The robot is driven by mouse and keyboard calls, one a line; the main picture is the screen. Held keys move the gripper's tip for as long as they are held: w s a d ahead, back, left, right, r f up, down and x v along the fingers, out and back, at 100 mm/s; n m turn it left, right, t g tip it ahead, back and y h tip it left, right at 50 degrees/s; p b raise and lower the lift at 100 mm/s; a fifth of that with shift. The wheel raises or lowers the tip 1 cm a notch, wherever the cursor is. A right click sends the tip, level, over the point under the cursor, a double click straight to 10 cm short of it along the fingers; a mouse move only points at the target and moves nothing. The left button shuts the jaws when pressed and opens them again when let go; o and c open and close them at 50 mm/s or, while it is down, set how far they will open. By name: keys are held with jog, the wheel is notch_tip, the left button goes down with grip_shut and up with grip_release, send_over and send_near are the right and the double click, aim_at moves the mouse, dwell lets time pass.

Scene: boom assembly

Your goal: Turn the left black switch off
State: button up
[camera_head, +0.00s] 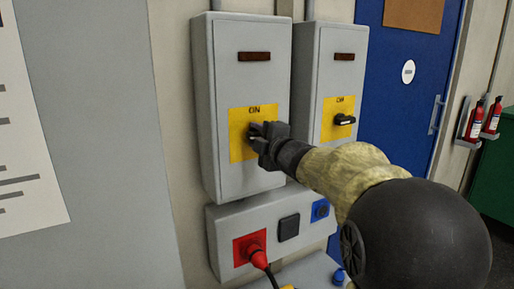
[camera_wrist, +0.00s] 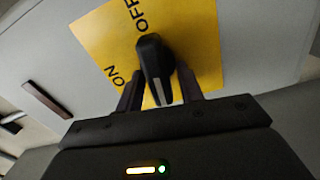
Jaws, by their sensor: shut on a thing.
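The left black switch (camera_wrist: 154,62) sits on a yellow plate (camera_head: 238,146) on the left grey box (camera_head: 241,85). My gripper (camera_head: 263,135) is at this plate and mostly covers the switch in the head view. In the wrist view its two fingers (camera_wrist: 158,92) stand on either side of the switch handle, shut on it. A white line marks the handle's end nearest my gripper. The words ON and OFF are printed on the plate. I cannot tell for certain which setting the handle marks.
A similar box (camera_head: 331,70) with another black switch (camera_head: 344,119) stands close on the right. Below is a grey socket panel (camera_head: 222,222) with a red plug (camera_head: 258,258) and its cable. A blue door (camera_head: 410,110) and red extinguishers (camera_head: 474,122) are farther right.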

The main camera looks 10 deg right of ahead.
jog(key=shift+f+n+b, duration=0.2)
jog(key=shift+n+b, duration=0.4)
jog(key=shift+n, duration=0.2)
jog(key=o, duration=0.6)
jog(key=shift+w, duration=0.1)
jog(key=v, duration=1.7)
jog(key=shift+s, duration=0.25)
jog(key=shift+d, duration=0.1)
